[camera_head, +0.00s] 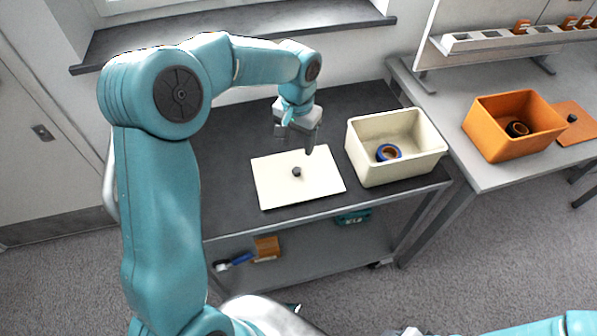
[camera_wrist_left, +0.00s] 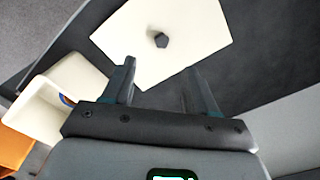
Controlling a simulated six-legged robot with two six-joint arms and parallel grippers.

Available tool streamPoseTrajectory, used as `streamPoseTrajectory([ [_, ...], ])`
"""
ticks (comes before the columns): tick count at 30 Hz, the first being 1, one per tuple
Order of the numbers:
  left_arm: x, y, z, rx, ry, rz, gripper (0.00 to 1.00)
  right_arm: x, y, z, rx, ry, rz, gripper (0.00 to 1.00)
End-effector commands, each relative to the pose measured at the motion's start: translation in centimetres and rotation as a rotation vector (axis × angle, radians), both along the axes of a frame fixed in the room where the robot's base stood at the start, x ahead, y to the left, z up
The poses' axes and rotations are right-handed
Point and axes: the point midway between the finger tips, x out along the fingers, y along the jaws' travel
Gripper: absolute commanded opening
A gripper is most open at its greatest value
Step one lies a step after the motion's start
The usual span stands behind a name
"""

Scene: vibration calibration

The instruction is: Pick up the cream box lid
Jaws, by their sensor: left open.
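The cream box lid (camera_head: 282,184) lies flat on the dark cart top, with a small dark knob (camera_head: 296,171) near its middle. My left gripper (camera_head: 296,146) is above the lid's far edge, open and empty. In the left wrist view the lid (camera_wrist_left: 195,35) lies beyond the two spread fingers (camera_wrist_left: 158,90), and its knob (camera_wrist_left: 161,40) shows ahead of the gap between them. The cream box (camera_head: 375,172) stands open on the cart to the right of the lid, with a blue and orange ring (camera_head: 388,152) inside. My right gripper is not clearly visible.
An orange box (camera_head: 490,141) with a dark ring inside and an orange lid (camera_head: 582,132) stand on the grey table at right. The dark cart top (camera_head: 225,150) is clear left of the lid. A window sill (camera_head: 95,50) juts out behind.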

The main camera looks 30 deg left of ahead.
Motion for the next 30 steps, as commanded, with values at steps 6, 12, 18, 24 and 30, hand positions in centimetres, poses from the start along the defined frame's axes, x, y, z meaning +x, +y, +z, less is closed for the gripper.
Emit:
streamPoseTrajectory([
  [6,-0.2,0.1,-4.6,0.000,0.003,0.001,0.57,0.0,0.0,-0.1,0.000,0.000,0.000,0.43],
  [12,0.1,0.1,-6.1,-0.001,0.001,0.000,0.57,0.0,0.0,-0.1,0.000,0.000,0.000,0.43],
  [18,0.5,0.6,-9.2,-0.001,0.004,0.000,0.57,0.0,0.0,0.4,0.000,0.000,0.000,0.43],
  [24,0.7,0.5,-11.1,-0.001,0.000,0.001,0.57,0.0,0.0,0.4,0.000,0.000,0.000,0.43],
  [30,0.7,0.5,-11.1,-0.001,-0.001,0.001,0.57,0.0,0.0,0.4,0.000,0.000,0.000,0.43],
])
